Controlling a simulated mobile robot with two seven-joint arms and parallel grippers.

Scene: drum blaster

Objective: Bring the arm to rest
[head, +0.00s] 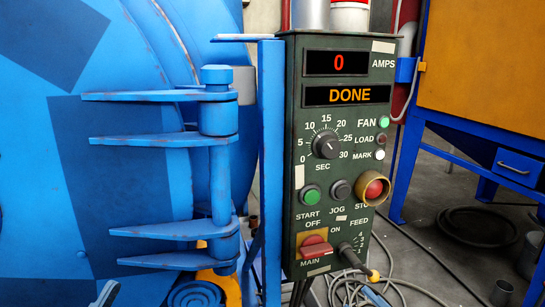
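Neither of my grippers can be made out in the head view. The dark green control box (296,200) stands upright in the middle. Its upper display (338,63) reads a red 0 beside AMPS, and its lower display (346,95) reads DONE in orange. The FAN lamp (384,123) is green, the LOAD lamp (381,139) is dark red and the MARK lamp (380,155) is white. A seconds dial (326,145), green START button (311,194), dark JOG button (340,190), red stop button (375,188), red MAIN switch (315,248) and black FEED knob (350,253) sit below.
A large blue drum housing (100,190) with a hinge (218,150) fills the left. A blue post (271,150) stands beside the box. Cables (410,295) lie on the floor below it. A blue-framed cabinet with an orange panel (485,60) stands at the right.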

